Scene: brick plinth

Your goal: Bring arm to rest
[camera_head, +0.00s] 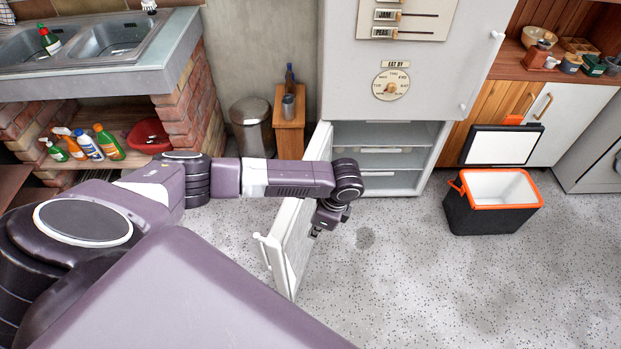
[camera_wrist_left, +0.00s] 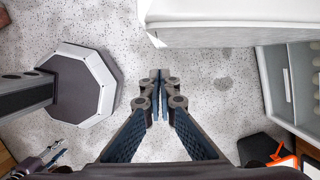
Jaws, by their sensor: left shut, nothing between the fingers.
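My left arm reaches across the head view from the left. Its gripper (camera_head: 316,232) points down beside the inner side of the open lower fridge door (camera_head: 292,245), above the floor. In the left wrist view the left gripper's fingertips (camera_wrist_left: 160,78) meet with nothing between them. The door panel (camera_wrist_left: 225,25) shows at the top of that view. A small jointed shape, which looks like my right gripper (camera_wrist_left: 42,160), shows at the lower left there; it is too small to tell its state. It is not in the head view.
The fridge's lower compartment (camera_head: 385,160) stands open with shelves inside. An open black and orange cooler (camera_head: 490,218) is on the floor at the right. A wooden stand (camera_head: 289,135) and a metal bin (camera_head: 251,130) are behind my arm.

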